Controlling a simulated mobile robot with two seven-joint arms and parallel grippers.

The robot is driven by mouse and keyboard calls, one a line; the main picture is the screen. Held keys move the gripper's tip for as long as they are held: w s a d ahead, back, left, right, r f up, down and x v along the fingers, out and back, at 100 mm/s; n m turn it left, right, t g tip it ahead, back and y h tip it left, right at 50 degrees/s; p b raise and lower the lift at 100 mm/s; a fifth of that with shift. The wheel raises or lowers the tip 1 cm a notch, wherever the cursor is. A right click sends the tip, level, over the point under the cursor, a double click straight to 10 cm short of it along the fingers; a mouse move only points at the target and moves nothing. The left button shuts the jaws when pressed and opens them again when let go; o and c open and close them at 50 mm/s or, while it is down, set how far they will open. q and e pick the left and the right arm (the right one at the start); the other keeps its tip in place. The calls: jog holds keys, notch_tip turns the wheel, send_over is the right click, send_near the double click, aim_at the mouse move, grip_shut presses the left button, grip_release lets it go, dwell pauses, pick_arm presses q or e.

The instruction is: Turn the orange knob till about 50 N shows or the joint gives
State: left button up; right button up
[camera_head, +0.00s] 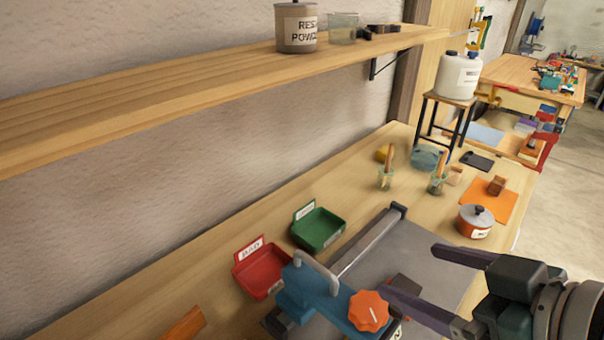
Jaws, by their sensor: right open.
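The orange knob (369,311) is scalloped and sits on the front of a blue fixture (312,288) at the bottom of the head view. A grey metal handle arches over the fixture. My right gripper (412,270) is open, with its two dark fingers pointing left. Its lower finger ends just right of the knob in the picture; I cannot tell whether it touches. The upper finger lies farther right and beyond, over the grey plate. A white label under the knob is cut off by the frame's edge, and no force reading is legible. My left gripper is out of view.
A red tray (261,270) and a green tray (318,231) stand left of the grey plate (402,246). An orange-red pot (475,222), jars with brushes and an orange mat (488,199) are on the bench's far part. A wooden shelf (190,82) juts out above.

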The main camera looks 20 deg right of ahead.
aim_at(369, 306)
jog(key=s+d+f+n+t+y+b, duration=0.15)
jog(key=f+y+b, duration=0.25)
jog(key=f+b, duration=0.4)
jog(key=s+d+f+n+t+y+b, duration=0.1)
jog(key=d+f+n+t+y+b, duration=0.15)
jog(key=f+y+b, duration=0.55)
jog(key=w+a+h, duration=0.1)
jog(key=w+a, duration=0.1)
jog(key=w+a+r+h, duration=0.1)
jog(key=w+a, duration=0.1)
jog(key=w, duration=0.1)
jog(key=w+a+r+h+b, duration=0.1)
jog(key=w+a, duration=0.1)
jog(key=shift+w+a+g, duration=0.1)
jog(key=shift+w+g, duration=0.2)
jog(key=shift+w, duration=0.1)
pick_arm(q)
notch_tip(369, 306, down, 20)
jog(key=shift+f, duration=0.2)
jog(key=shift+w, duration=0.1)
